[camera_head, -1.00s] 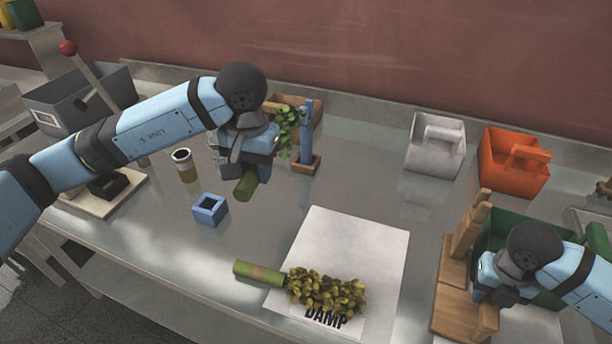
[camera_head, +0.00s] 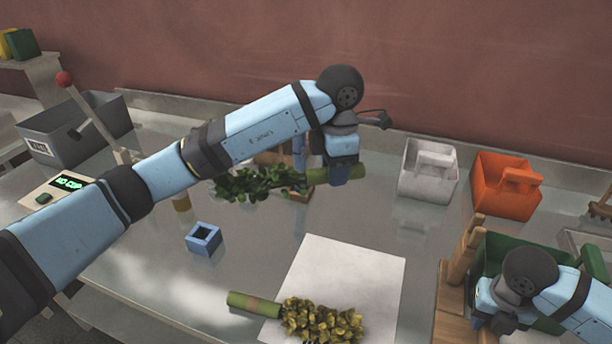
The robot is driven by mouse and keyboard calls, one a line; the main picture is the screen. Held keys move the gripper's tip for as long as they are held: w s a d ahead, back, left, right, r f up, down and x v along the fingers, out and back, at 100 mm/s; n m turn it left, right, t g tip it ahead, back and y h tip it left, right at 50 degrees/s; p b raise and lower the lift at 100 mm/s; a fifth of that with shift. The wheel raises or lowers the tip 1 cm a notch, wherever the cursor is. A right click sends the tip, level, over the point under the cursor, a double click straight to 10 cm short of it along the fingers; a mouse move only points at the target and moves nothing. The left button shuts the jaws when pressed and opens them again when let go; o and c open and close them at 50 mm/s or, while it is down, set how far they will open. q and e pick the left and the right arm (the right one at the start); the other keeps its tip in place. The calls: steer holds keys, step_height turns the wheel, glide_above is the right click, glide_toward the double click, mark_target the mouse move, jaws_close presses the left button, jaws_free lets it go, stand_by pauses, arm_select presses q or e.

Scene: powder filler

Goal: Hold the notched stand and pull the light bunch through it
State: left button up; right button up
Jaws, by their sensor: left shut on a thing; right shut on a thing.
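My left gripper (camera_head: 340,177) is shut on the green stem (camera_head: 318,176) of a dark-leaved bunch (camera_head: 255,183). The bunch lies nearly level above the table, leaves to the left. A second bunch, with yellowish leaves (camera_head: 318,321) and a green stem (camera_head: 254,301), lies across the white sheet (camera_head: 350,262) at the front. My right gripper (camera_head: 484,312) is shut on the low part of the wooden stand (camera_head: 458,262) at the front right; its grip is partly hidden. The stand is upright. A blue post on a wooden base (camera_head: 299,193) is partly hidden behind the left gripper.
A blue square holder (camera_head: 203,238) stands left of the sheet. White (camera_head: 428,172) and orange (camera_head: 505,187) caddies stand at the back right. A green bin (camera_head: 505,247) is beside the wooden stand. A grey bin (camera_head: 70,135) is at the back left. The table between sheet and caddies is clear.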

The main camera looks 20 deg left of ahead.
arm_select(q)
steer(key=w+d+r+n, duration=0.2)
steer(key=d+n, duration=0.7)
steer(key=n, duration=0.3)
steer(key=w+d+r+n, duration=0.1)
steer(key=d+r+n, duration=0.1)
steer(key=d+n, duration=0.85)
step_height(320, 180, down, 6)
steer(key=s+d+n, duration=0.1)
steer(key=d+n, duration=0.2)
steer(key=n, duration=0.3)
steer(key=shift+s, duration=0.2)
steer(key=shift+r+n, duration=0.1)
steer(key=shift+n, duration=0.15)
steer(key=shift+a, duration=0.1)
steer(key=shift+f, duration=3.6)
steer(key=w+a, duration=0.1)
steer(key=a, duration=1.4)
steer(key=shift+w, duration=0.35)
steer(key=shift+a, duration=0.1)
